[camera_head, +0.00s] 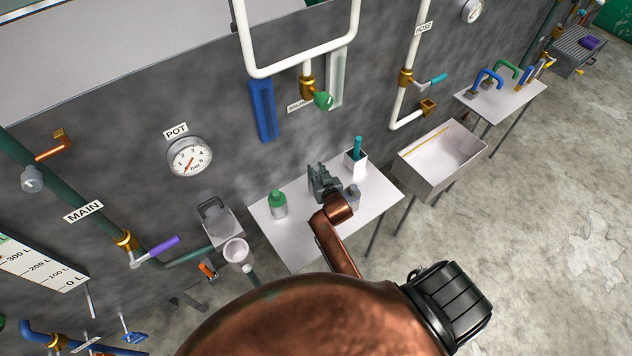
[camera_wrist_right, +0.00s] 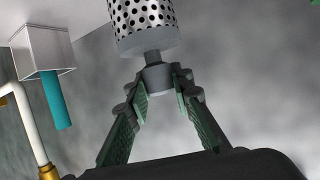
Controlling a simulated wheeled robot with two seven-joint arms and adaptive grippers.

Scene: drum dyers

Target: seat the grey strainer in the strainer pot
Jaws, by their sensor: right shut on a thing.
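My right gripper (camera_head: 318,177) is above the white table (camera_head: 297,240), and its arm comes up from the bottom. In the right wrist view the gripper (camera_wrist_right: 160,95) is shut on the knob of the grey strainer (camera_wrist_right: 145,18). The strainer is a perforated metal cylinder with a grey cap; its far end is out of frame. A grey-capped piece (camera_head: 354,193) shows beside my wrist in the head view; I cannot tell whether it is the held strainer. A round, pale-rimmed pot (camera_head: 237,251), seemingly the strainer pot, stands left of the table. My left gripper is not in view.
A green-capped piece (camera_head: 278,204) stands on the table. A white box (camera_head: 355,163) with a teal handle (camera_head: 357,146) stands at its back right. A purple-handled valve (camera_head: 163,246) is left of the pot. A metal trough (camera_head: 430,182) is right of the table.

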